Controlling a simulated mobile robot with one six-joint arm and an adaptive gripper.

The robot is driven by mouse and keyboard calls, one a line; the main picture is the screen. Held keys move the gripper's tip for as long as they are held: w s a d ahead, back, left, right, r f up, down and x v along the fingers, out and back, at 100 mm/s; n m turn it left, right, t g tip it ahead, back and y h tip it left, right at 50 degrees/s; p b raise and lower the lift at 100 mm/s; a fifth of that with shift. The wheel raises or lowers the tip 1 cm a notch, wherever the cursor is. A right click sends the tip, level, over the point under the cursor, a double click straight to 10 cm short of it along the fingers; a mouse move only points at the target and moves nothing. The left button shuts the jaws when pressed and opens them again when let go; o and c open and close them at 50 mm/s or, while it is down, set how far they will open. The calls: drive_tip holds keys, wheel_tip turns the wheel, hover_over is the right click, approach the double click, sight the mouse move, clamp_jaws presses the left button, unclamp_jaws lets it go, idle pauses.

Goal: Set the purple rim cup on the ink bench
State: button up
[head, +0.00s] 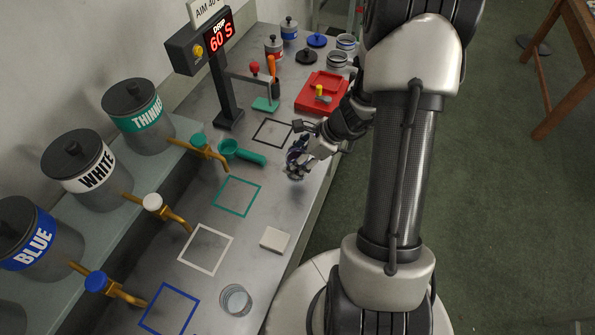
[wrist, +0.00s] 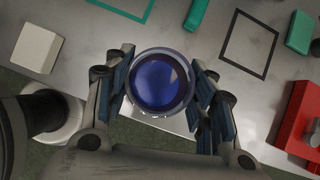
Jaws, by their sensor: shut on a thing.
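My gripper (head: 301,156) is shut on a round cup (wrist: 158,82) with a dull purple-grey rim. The wrist view looks down into the cup, which shows dark blue inside. The fingers press on its left and right sides. In the head view the cup is small and mostly hidden by the fingers. It is near the right-hand edge of the grey metal ink bench (head: 255,215), beside the dark square outline (head: 272,132) and the teal outline (head: 237,196). I cannot tell exactly how high it is above the bench.
A white block (head: 275,239) and a clear cup (head: 235,299) stand nearer on the bench. A green scoop (head: 240,152) lies left of my gripper, and a red tray (head: 322,92) is behind. Taps project over the left side. The outlined squares are empty.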

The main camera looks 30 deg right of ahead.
wheel_tip(320, 180, down, 5)
drive_tip(key=shift+r+b, duration=0.2)
drive_tip(key=shift+b, duration=0.8)
drive_tip(key=shift+r, duration=0.15)
drive_tip(key=o, duration=0.7)
drive_tip(key=shift+f, duration=0.25)
drive_tip(key=shift+c, duration=0.2)
drive_tip(key=o, duration=0.5)
drive_tip(key=shift+r, duration=0.1)
drive_tip(key=shift+r, duration=0.1)
